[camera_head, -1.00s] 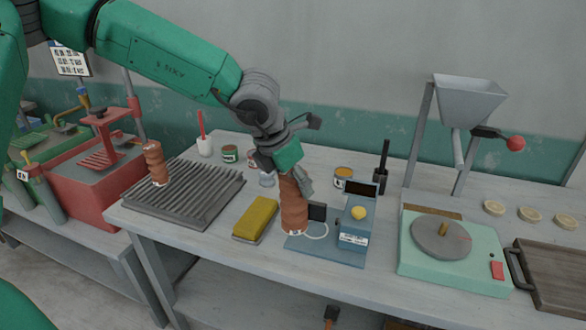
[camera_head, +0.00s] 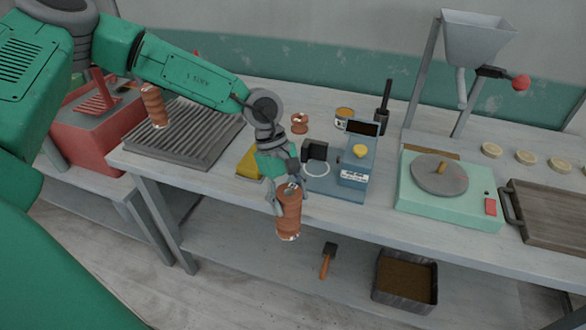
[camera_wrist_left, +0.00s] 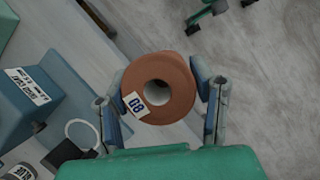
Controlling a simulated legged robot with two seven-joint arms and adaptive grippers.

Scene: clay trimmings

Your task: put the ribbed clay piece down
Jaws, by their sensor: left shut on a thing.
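My left gripper (camera_head: 285,190) is shut on a ribbed, reddish-brown clay piece (camera_head: 289,222) and holds it roughly upright at the table's front edge. In the left wrist view the clay piece (camera_wrist_left: 174,76) shows end-on as a ring with a hole and a white number label, between the two fingers. A similar ribbed clay piece (camera_head: 154,106) stands on the grey slatted rack (camera_head: 205,143) at the left. The blue device (camera_head: 353,180) with a yellow knob is just right of my left gripper. My right gripper is not in view.
The yellow block (camera_head: 248,162) is partly hidden behind my left arm. A green turntable scale (camera_head: 410,205) and a wooden tray (camera_head: 550,215) stand at the right. A hammer (camera_head: 328,260) and a dark bin (camera_head: 406,302) are on the lower shelf.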

